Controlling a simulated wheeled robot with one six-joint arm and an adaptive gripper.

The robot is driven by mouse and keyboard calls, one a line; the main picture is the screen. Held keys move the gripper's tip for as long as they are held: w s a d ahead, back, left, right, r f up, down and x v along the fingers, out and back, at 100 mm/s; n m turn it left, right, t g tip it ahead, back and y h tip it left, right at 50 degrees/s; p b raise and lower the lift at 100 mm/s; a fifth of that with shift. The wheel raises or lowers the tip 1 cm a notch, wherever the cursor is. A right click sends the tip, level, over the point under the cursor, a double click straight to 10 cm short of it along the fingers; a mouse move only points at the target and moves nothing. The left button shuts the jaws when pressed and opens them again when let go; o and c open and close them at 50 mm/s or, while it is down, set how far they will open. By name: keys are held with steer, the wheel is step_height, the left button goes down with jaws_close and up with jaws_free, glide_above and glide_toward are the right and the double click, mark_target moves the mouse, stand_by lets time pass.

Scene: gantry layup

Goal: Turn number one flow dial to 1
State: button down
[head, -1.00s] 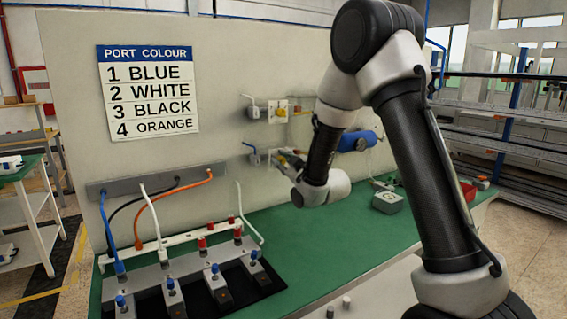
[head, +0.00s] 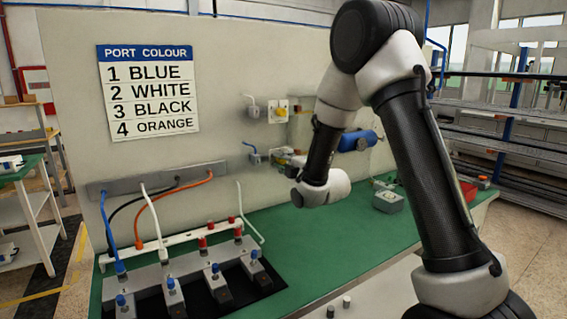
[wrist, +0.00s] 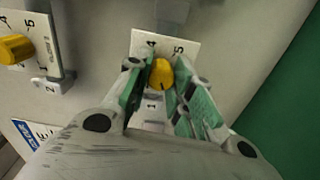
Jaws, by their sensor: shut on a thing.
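My gripper (wrist: 160,82) is shut on a yellow dial (wrist: 161,72) in the wrist view, one finger on each side of it. The dial sits on a white plate (wrist: 186,40) where 4 and 5 show above the knob and a 1 below it. A small dark mark shows at the knob's lower edge. The fingers hide other numbers. In the head view, my gripper (head: 286,161) is at the lower fixture on the upright panel, largely covering that dial. A second yellow dial (head: 282,111) is above it, and also shows at left in the wrist view (wrist: 15,48).
Grey fittings (head: 253,110) stick out left of the dials. A blue cylinder (head: 357,140) is right of my wrist. A port colour sign (head: 148,91) hangs on the panel (head: 225,60). Cables and a row of blue-knobbed units stand lower left. The green bench (head: 320,235) is clear below my gripper.

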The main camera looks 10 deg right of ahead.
steer(key=shift+n, duration=0.6)
steer(key=c, duration=1.2)
jaws_free()
steer(key=shift+c, duration=0.2)
steer(key=shift+s, duration=0.1)
steer(key=v, duration=0.7)
steer(key=shift+s, duration=0.15)
